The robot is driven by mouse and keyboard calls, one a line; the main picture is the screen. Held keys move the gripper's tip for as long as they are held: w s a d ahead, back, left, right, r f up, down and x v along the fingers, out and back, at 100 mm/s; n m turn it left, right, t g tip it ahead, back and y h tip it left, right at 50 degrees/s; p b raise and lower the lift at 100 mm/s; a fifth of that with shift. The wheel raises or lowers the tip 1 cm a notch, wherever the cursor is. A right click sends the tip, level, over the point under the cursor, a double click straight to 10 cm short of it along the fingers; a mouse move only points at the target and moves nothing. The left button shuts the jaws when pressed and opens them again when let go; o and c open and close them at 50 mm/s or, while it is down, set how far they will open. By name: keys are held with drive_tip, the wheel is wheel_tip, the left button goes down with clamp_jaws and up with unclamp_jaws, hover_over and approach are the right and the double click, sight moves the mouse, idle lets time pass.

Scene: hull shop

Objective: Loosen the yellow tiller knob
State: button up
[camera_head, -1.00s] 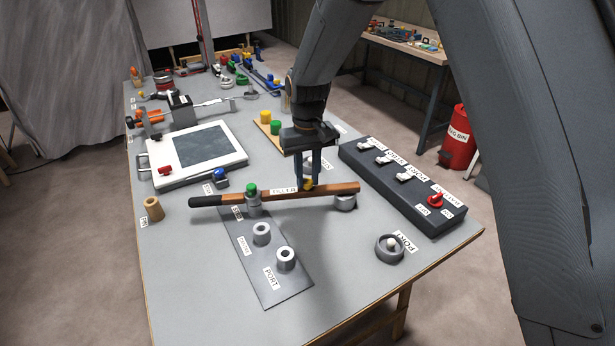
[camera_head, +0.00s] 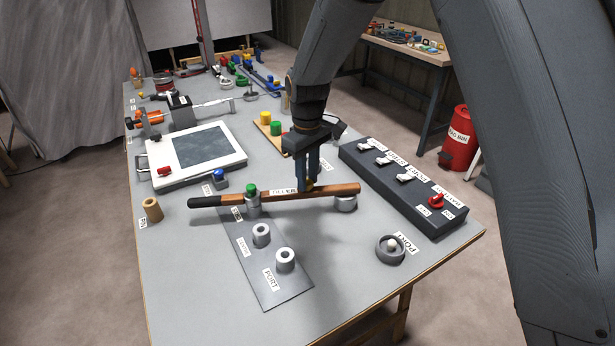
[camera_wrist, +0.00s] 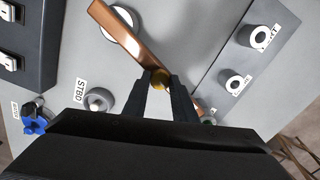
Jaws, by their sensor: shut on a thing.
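The yellow tiller knob (camera_wrist: 160,79) sits on the wooden tiller (camera_head: 335,190). My gripper (camera_head: 309,188) points down from above and is shut on the knob, its two fingers on either side of it in the wrist view. In the head view the fingers hide most of the knob. The tiller lies across the bench with its black grip end to the left. A green knob (camera_head: 250,189) stands on it nearer the grip. The right end rests over a grey round post (camera_head: 345,204).
A dark plate with grey sockets (camera_head: 285,260) lies in front. A black switch box (camera_head: 400,185) with a red switch stands at right. A grey ring labelled PORT (camera_head: 390,249) is at front right. A white framed panel (camera_head: 198,154) is at left.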

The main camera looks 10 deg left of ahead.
sight(308, 182)
drive_tip(key=o, duration=1)
drive_tip(key=shift+o, duration=0.2)
drive_tip(key=shift+r+b, duration=1)
drive_tip(key=shift+r, duration=2.95)
drive_tip(key=shift+d, duration=0.1)
